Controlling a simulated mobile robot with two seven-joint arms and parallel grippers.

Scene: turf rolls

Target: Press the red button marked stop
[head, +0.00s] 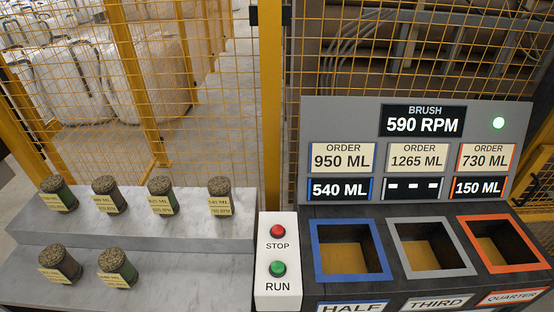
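The red button (278,230) sits near the top of a white control box, with the word STOP printed under it. The white box (263,262) stands between the grey stepped shelf and the dark bin unit. A green button (277,268) marked RUN is below the red one on the same box. Nothing covers either button. Neither of my grippers shows in the head view.
Several turf rolls (161,195) with yellow labels stand on the grey shelf (150,228) at left. Yellow fencing (270,90) stands behind.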

